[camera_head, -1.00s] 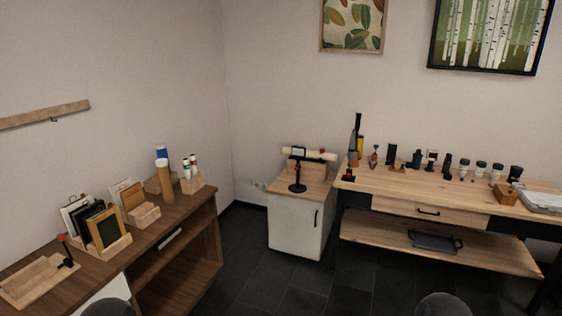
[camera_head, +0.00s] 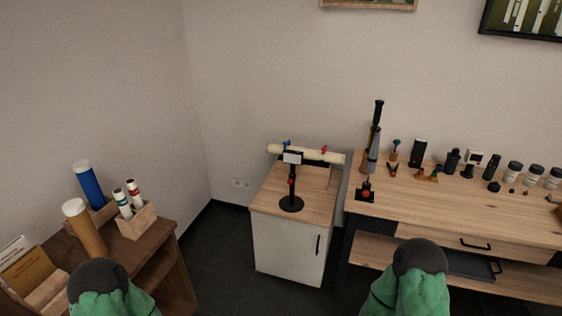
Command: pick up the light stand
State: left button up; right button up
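What looks like the light stand (camera_head: 291,185) stands upright on top of the small white cabinet. It has a round black base, a thin black post with a red knob and a small pale rectangular panel at the top. Behind it, a long cream roll with blue and red clips partly sits behind the panel. Green parts of my two arms with dark caps show at the bottom edge, left and right. Neither gripper shows, and nothing of mine touches the stand.
The white cabinet (camera_head: 287,250) has a wooden top. Right of it, a wooden workbench (camera_head: 455,215) holds a tall black device (camera_head: 372,150) and several small bottles and jars. At left, a brown shelf (camera_head: 160,262) carries tubes (camera_head: 85,230) and wooden holders. Dark floor lies between.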

aim_at(290, 203)
jog(key=i+u, duration=0.1)
jog(key=i, duration=0.55)
jog(key=i+l+u, duration=0.1)
jog(key=i, duration=0.5)
jog(key=i+l+u, duration=0.1)
jog(key=i, duration=0.5)
jog(key=l, duration=0.1)
